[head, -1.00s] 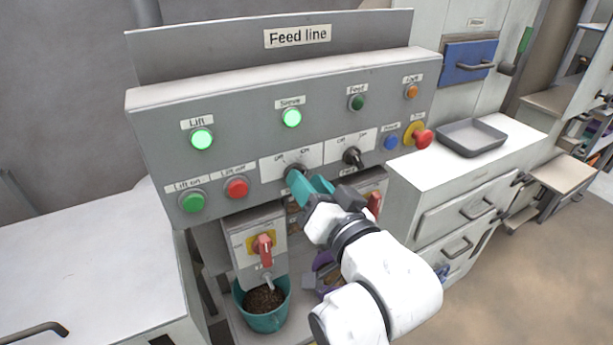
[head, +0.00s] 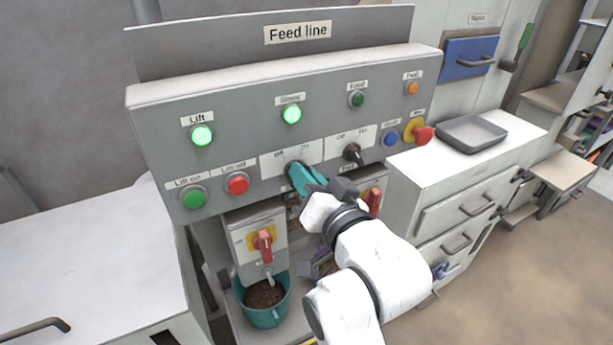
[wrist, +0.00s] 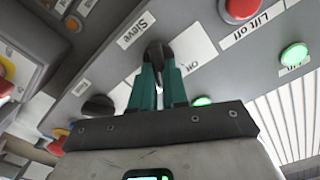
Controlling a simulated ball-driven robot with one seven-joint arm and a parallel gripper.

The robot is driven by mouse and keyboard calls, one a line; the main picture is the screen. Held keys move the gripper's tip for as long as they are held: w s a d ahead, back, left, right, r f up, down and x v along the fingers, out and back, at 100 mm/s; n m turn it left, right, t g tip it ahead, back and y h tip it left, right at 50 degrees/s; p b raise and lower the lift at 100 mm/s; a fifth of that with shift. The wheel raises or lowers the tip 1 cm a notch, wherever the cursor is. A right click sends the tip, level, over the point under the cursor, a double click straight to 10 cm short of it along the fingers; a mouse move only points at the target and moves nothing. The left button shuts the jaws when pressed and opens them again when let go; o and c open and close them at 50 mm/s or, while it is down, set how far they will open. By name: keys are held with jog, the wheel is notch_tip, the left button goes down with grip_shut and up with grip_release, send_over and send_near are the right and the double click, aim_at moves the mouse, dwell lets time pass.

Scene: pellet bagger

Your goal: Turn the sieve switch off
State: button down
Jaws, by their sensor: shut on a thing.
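The sieve switch is a dark rotary knob on the grey Feed line panel (head: 330,120). It shows in the wrist view as a black knob (wrist: 154,50) beside a label reading Sieve. My gripper (head: 300,174) has teal fingers, which in the wrist view (wrist: 158,72) are closed on the knob from both sides. In the head view the fingers hide most of the knob. The green Sieve lamp (head: 292,114) above it is lit. The knob's exact pointing direction is hard to tell.
The Feed knob (head: 352,153) sits right of my gripper, and the red Lift off button (head: 237,184) sits left. A red emergency button (head: 422,134) is further right. Below are a red-handled switch (head: 263,243) and a teal bucket of pellets (head: 265,312).

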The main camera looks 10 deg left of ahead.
jog(key=shift+n, duration=0.3)
jog(key=n, duration=0.3)
jog(key=n+b, duration=0.1)
jog(key=n, duration=0.3)
jog(key=n+b, duration=0.1)
jog(key=n, duration=0.3)
jog(key=shift+s+a, duration=0.2)
jog(key=shift+a, duration=0.15)
jog(key=shift+n, duration=0.3)
jog(key=c, duration=1.1)
grip_release()
jog(key=shift+c, duration=0.2)
jog(key=b+v, duration=0.2)
jog(key=v, duration=0.8)
jog(key=shift+s+d, duration=0.25)
jog(key=shift+s, duration=0.1)
